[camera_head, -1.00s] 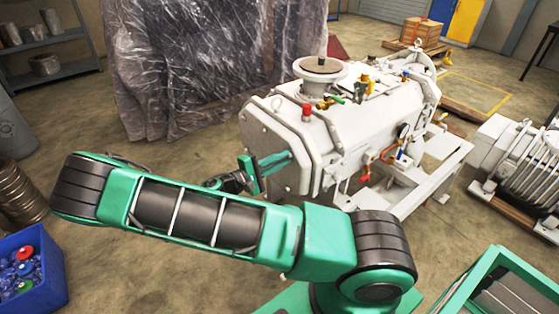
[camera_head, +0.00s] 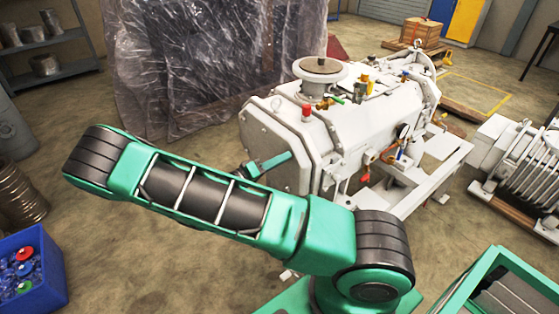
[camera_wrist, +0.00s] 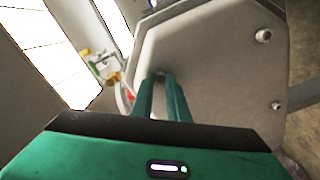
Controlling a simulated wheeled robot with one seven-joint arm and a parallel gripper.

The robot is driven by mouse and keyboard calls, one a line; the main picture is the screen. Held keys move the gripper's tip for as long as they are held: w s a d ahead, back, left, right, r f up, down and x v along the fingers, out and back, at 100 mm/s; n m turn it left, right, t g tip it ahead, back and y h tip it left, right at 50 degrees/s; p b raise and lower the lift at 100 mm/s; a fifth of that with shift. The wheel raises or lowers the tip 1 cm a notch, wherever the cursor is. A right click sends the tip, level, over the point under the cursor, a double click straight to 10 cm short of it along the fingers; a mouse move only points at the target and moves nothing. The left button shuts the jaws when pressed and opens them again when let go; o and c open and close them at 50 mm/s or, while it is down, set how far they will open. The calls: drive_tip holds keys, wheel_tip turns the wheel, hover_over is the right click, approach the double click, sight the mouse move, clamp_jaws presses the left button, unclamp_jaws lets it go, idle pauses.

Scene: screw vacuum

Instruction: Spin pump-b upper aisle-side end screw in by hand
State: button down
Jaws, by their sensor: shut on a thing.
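The white pump (camera_head: 358,125) stands in the middle of the head view, its flat end plate (camera_head: 268,140) facing my arm. The same plate (camera_wrist: 215,75) fills much of the wrist view. My gripper (camera_wrist: 160,82) has its two green fingers close together, reaching to the plate. They are shut on a small dark end screw (camera_wrist: 159,75) at the plate, mostly hidden between the fingertips. Two other screws, an upper one (camera_wrist: 263,36) and a lower one (camera_wrist: 277,105), sit on the plate. In the head view my gripper (camera_head: 283,157) is at the plate, partly behind my arm.
A blue bin (camera_head: 28,270) with red and blue parts stands at the lower left. A plastic-wrapped load (camera_head: 190,70) is behind the pump. Another white machine (camera_head: 510,160) is at the right. Bare floor (camera_head: 130,265) lies in front of my arm.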

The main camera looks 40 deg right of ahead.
drive_tip(key=shift+a+f+m, duration=0.1)
drive_tip(key=shift+f+m, duration=0.15)
drive_tip(key=shift+m, duration=0.75)
drive_tip(key=c, duration=1.7)
unclamp_jaws()
drive_tip(key=shift+r, duration=0.1)
drive_tip(key=a, duration=1)
drive_tip(key=shift+s+a, duration=0.1)
drive_tip(key=shift+a, duration=0.3)
